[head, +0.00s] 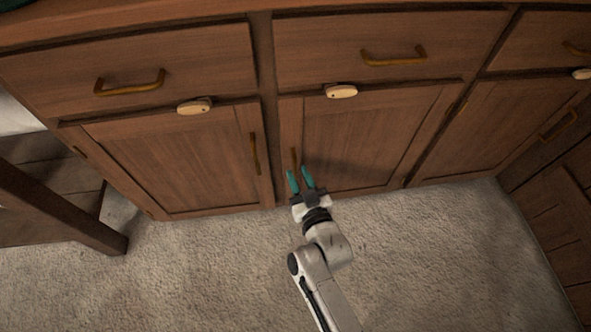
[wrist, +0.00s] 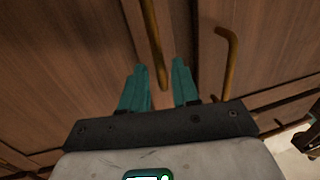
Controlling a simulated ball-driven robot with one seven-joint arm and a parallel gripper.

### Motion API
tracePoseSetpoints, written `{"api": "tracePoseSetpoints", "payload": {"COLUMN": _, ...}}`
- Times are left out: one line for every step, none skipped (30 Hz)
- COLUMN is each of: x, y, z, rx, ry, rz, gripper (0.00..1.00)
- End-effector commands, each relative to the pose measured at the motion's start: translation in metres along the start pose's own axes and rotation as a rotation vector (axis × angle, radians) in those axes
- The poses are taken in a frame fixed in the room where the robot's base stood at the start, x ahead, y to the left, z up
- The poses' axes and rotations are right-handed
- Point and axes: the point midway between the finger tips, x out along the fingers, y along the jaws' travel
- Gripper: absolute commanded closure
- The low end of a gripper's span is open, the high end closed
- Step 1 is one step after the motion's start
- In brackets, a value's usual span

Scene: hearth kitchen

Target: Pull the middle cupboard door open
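The middle cupboard door (head: 352,140) is brown wood and looks shut, flush with its frame. Its upright brass handle (head: 294,158) is at the door's left edge. My gripper (head: 300,178) has teal fingers held apart, just below and in front of that handle. In the wrist view, a brass handle (wrist: 154,45), which appears to be the same one, runs down into the gap between the open fingers of my gripper (wrist: 160,82). I cannot tell whether either finger touches it.
The left cupboard door (head: 180,160) is shut, with its handle (head: 254,153) close by. Drawers with brass handles (head: 394,56) run above. Cream oval pieces (head: 341,91) sit above the doors. Wooden furniture (head: 60,210) stands left. The carpet (head: 430,250) in front is clear.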

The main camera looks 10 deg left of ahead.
Motion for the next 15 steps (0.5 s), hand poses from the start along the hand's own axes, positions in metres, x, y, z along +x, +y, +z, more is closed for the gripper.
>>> {"api": "tracePoseSetpoints", "payload": {"x": 0.009, "y": 0.000, "z": 0.001, "rx": 0.001, "ry": 0.002, "rz": 0.000, "gripper": 0.70}}
{"api": "tracePoseSetpoints", "payload": {"x": 0.013, "y": 0.000, "z": 0.002, "rx": 0.001, "ry": 0.000, "rz": 0.000, "gripper": 0.70}}
{"api": "tracePoseSetpoints", "payload": {"x": 0.018, "y": 0.000, "z": 0.002, "rx": 0.000, "ry": 0.000, "rz": 0.000, "gripper": 0.70}}
{"api": "tracePoseSetpoints", "payload": {"x": 0.021, "y": 0.000, "z": 0.002, "rx": 0.000, "ry": 0.001, "rz": 0.001, "gripper": 0.70}}
{"api": "tracePoseSetpoints", "payload": {"x": 0.023, "y": 0.000, "z": 0.002, "rx": 0.000, "ry": 0.001, "rz": 0.001, "gripper": 0.70}}
{"api": "tracePoseSetpoints", "payload": {"x": 0.026, "y": 0.000, "z": 0.001, "rx": -0.001, "ry": 0.000, "rz": 0.001, "gripper": 0.70}}
{"api": "tracePoseSetpoints", "payload": {"x": 0.028, "y": 0.000, "z": 0.001, "rx": -0.001, "ry": 0.000, "rz": 0.001, "gripper": 0.70}}
{"api": "tracePoseSetpoints", "payload": {"x": 0.030, "y": 0.001, "z": 0.001, "rx": -0.001, "ry": 0.000, "rz": 0.001, "gripper": 0.70}}
{"api": "tracePoseSetpoints", "payload": {"x": 0.031, "y": 0.001, "z": 0.001, "rx": 0.000, "ry": 0.000, "rz": 0.001, "gripper": 0.70}}
{"api": "tracePoseSetpoints", "payload": {"x": 0.032, "y": 0.001, "z": 0.001, "rx": 0.000, "ry": -0.001, "rz": 0.001, "gripper": 0.70}}
{"api": "tracePoseSetpoints", "payload": {"x": 0.032, "y": 0.001, "z": 0.001, "rx": 0.000, "ry": -0.001, "rz": 0.001, "gripper": 0.70}}
{"api": "tracePoseSetpoints", "payload": {"x": 0.032, "y": 0.001, "z": 0.000, "rx": 0.000, "ry": -0.001, "rz": 0.001, "gripper": 0.70}}
{"api": "tracePoseSetpoints", "payload": {"x": 0.032, "y": 0.001, "z": 0.000, "rx": 0.000, "ry": -0.001, "rz": 0.001, "gripper": 0.70}}
{"api": "tracePoseSetpoints", "payload": {"x": 0.032, "y": 0.001, "z": 0.000, "rx": 0.000, "ry": -0.001, "rz": 0.001, "gripper": 0.70}}
{"api": "tracePoseSetpoints", "payload": {"x": 0.032, "y": 0.001, "z": 0.000, "rx": 0.000, "ry": -0.001, "rz": 0.001, "gripper": 0.70}}
